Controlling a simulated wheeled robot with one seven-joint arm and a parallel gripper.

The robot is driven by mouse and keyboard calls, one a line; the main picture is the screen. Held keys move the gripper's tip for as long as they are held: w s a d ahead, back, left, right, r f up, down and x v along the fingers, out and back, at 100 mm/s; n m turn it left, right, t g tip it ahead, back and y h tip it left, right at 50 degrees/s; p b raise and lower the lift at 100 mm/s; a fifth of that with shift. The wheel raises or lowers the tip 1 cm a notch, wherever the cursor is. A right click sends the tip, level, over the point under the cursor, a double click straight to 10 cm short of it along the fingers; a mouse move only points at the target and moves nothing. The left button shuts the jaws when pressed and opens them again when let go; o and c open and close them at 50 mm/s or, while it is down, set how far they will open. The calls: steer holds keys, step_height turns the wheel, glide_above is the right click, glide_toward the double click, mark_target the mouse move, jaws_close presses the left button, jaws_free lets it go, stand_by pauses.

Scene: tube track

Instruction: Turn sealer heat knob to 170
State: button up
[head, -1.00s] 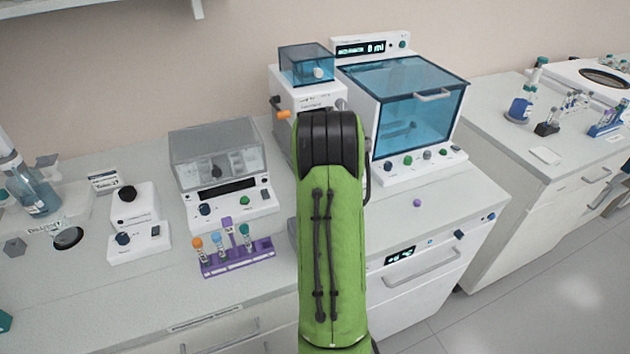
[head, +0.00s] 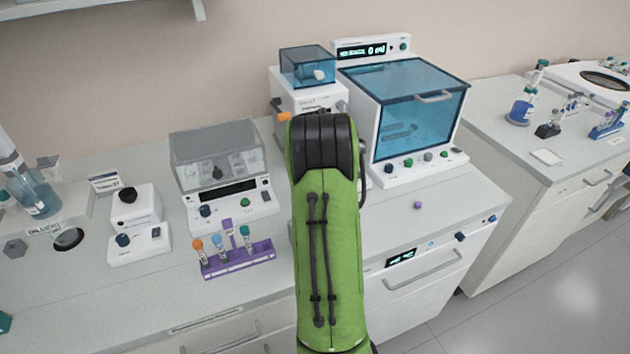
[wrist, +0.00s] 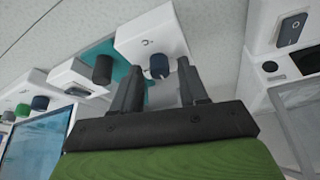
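The sealer is probably the white machine (head: 297,98) with a blue clear cover in the head view. My arm hides its lower front there. In the wrist view, a white housing (wrist: 152,35) carries a dark blue knob (wrist: 159,65) with a pale mark, probably the heat knob. My gripper (wrist: 160,72) is open, with one finger on each side of this knob in the picture. I cannot tell whether the fingers touch it. A black knob (wrist: 103,68) is left of the gripper. No scale number is readable. My gripper is hidden in the head view.
A blue-windowed cabinet (head: 422,108) stands right of the sealer. A grey-lidded device (head: 217,155) stands to the left, with a purple tube rack (head: 237,259) in front. A small purple item (head: 418,205) lies on the counter to the right.

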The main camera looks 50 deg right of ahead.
steer(key=p+v, duration=0.2)
steer(key=v, duration=1.3)
steer(key=shift+s+r, duration=0.1)
steer(key=shift+r, duration=0.2)
